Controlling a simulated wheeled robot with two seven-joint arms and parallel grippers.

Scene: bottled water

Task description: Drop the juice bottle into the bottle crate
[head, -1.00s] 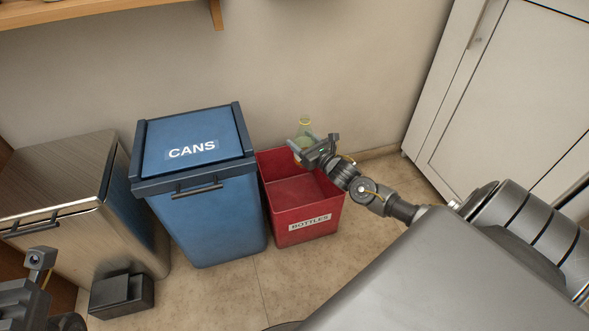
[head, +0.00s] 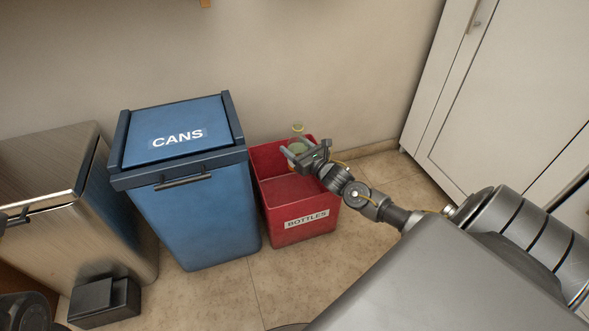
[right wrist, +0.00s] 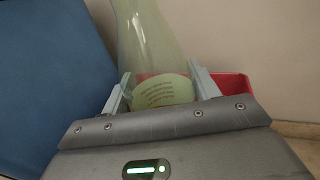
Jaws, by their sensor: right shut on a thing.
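The juice bottle is pale green and see-through with a printed label. In the head view the juice bottle (head: 298,128) shows its top above my right gripper (head: 298,152). In the right wrist view the bottle (right wrist: 150,45) stands roughly upright between the two fingers of my right gripper (right wrist: 163,90), which is shut on it. The red bottle crate (head: 307,219), marked BOTTLES, stands open on the floor. The gripper and bottle are over the crate's back right part. The bottle's lower end is hidden.
A blue CANS bin (head: 195,205) with a lid stands just left of the crate. A metal bin (head: 50,215) with a black pedal (head: 104,300) is further left. A wall is behind, and a white cabinet (head: 505,100) stands at the right. Floor in front is free.

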